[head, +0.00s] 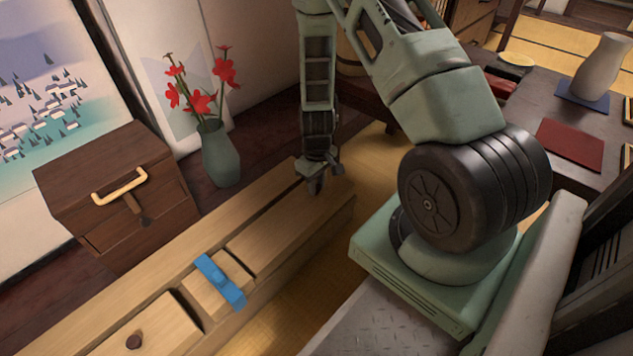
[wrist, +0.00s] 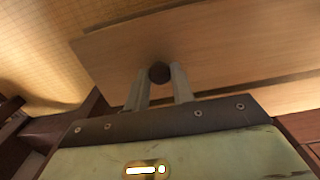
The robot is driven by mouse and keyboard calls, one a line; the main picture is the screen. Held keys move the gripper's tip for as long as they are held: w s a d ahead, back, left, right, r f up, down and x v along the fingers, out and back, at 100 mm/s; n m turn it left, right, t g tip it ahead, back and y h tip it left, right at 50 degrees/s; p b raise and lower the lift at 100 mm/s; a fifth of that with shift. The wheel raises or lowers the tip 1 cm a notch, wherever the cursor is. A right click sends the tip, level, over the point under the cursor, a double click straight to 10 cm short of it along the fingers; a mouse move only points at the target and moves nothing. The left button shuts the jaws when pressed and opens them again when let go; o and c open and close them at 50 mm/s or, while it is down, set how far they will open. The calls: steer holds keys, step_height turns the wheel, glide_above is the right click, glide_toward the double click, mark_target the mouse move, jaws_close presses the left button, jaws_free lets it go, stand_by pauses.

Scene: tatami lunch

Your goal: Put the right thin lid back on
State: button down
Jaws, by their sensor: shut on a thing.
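The right thin lid is a flat pale wooden panel (head: 275,238) at the right part of a long wooden box (head: 165,268). In the wrist view the lid (wrist: 215,45) spreads out beyond my fingers. My gripper (head: 315,187) points down at the lid. In the wrist view my gripper (wrist: 158,85) has its two fingers closed around the lid's dark round knob (wrist: 158,72). A dark gap runs along one long side of the lid. I cannot tell whether the lid is fully seated or slightly raised. Another lid with a dark knob (head: 133,341) is at the box's left.
A blue bar-shaped object (head: 220,282) lies across the box's middle. A brown drawer chest (head: 118,195) and a green vase (head: 220,155) with red flowers stand behind the box. A dark table (head: 535,100) with a pale jug (head: 601,68) is at the right.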

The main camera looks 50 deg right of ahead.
stand_by(0.3)
steer(key=c, duration=1.1)
jaws_free()
step_height(320, 180, up, 17)
steer(key=p, duration=0.9)
steer(key=shift+r, duration=0.15)
